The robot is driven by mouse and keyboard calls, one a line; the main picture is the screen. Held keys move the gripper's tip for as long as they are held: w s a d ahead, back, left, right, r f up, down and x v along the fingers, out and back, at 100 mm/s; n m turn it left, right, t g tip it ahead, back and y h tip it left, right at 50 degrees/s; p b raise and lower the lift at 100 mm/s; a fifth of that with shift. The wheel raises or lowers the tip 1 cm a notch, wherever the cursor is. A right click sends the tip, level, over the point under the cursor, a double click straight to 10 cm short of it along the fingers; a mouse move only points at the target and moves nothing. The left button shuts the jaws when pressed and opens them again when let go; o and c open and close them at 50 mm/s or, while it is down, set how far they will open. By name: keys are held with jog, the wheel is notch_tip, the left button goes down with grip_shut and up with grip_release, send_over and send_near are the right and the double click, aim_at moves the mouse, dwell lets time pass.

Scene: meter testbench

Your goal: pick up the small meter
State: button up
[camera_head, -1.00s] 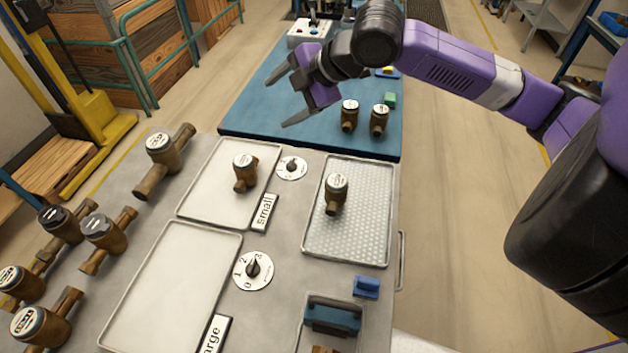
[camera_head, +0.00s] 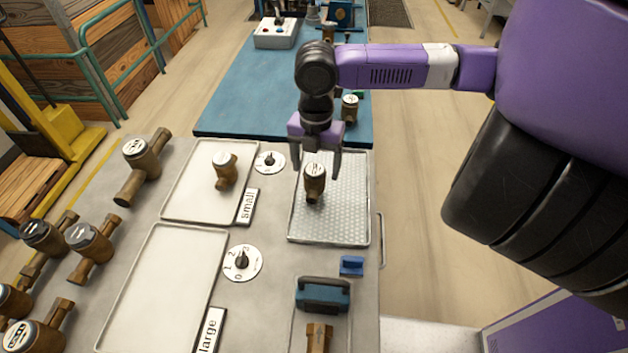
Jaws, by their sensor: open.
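A small brass meter (camera_head: 314,184) with a white dial stands on the dimpled tray (camera_head: 350,218) at the right of the bench. My gripper (camera_head: 318,172) points down over it, its two fingers apart, at the meter's far side. I cannot tell whether the fingers touch it. Another small meter (camera_head: 225,171) stands on the plain tray (camera_head: 185,206) beside the "small" label (camera_head: 248,206). One more small meter (camera_head: 349,108) stands on the blue mat behind my gripper.
Several larger brass meters, one at the back (camera_head: 142,165), stand along the bench's left side. The tray by the "large" label (camera_head: 210,330) is empty. Two dials (camera_head: 242,263), a blue block (camera_head: 351,265) and a blue-handled tool (camera_head: 322,296) lie nearby. A blue mat (camera_head: 235,105) is behind.

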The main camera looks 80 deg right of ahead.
notch_tip(320, 180, down, 4)
jog(key=shift+w+a+p, duration=0.1)
jog(key=shift+w+p, duration=0.05)
jog(key=shift+p, duration=0.2)
grip_shut()
